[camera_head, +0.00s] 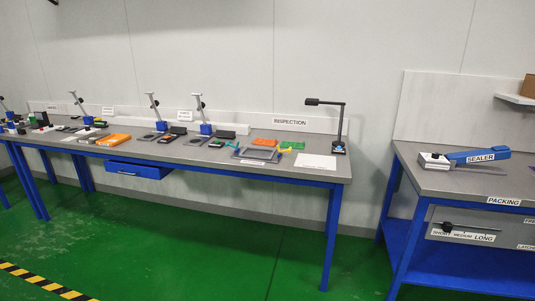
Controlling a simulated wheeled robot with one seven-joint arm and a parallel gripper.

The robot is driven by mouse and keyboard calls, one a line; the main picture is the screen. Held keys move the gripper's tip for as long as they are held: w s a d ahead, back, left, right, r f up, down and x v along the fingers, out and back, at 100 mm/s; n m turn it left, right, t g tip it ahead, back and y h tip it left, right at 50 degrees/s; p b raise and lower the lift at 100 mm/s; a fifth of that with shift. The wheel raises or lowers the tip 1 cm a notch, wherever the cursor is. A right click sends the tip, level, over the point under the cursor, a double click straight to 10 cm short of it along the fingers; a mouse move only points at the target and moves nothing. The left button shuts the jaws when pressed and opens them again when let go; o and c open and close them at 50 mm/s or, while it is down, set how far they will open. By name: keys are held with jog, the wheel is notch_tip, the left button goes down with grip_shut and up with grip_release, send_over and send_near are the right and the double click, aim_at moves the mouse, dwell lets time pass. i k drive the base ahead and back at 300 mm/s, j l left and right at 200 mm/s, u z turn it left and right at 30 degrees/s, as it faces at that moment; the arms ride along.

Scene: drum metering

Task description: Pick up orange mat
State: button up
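A small flat orange piece (265,142), which looks like the orange mat, lies on the grey top of the long blue-legged bench (328,173). It is towards the bench's right end, in front of the INSPECTION sign (290,122). A flat green piece (292,145) lies just right of it, and a grey frame-like tray (262,154) lies in front of it. A thicker orange item (114,139) lies further left on the bench.
A black lamp (341,125) stands at the bench's right rear, behind a white sheet (316,161). Stands with blue bases line the back. The packing bench (440,180) with a blue sealer (475,156) is at right. Green floor (190,235) in front is clear.

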aim_at(261, 142)
jog(key=i+u, duration=0.2)
jog(key=i, duration=0.45)
jog(key=i+u, duration=0.15)
jog(key=i, duration=0.55)
jog(key=i+l+u, duration=0.2)
jog(key=i, duration=0.45)
jog(key=i+j, duration=0.2)
jog(key=i, duration=0.35)
jog(key=i+j+u, duration=0.1)
jog(key=i, duration=0.4)
jog(key=i+j, duration=0.3)
jog(key=i, duration=0.25)
jog(key=i+j+z, duration=0.1)
jog(key=i+j, duration=0.1)
jog(key=i, duration=0.05)
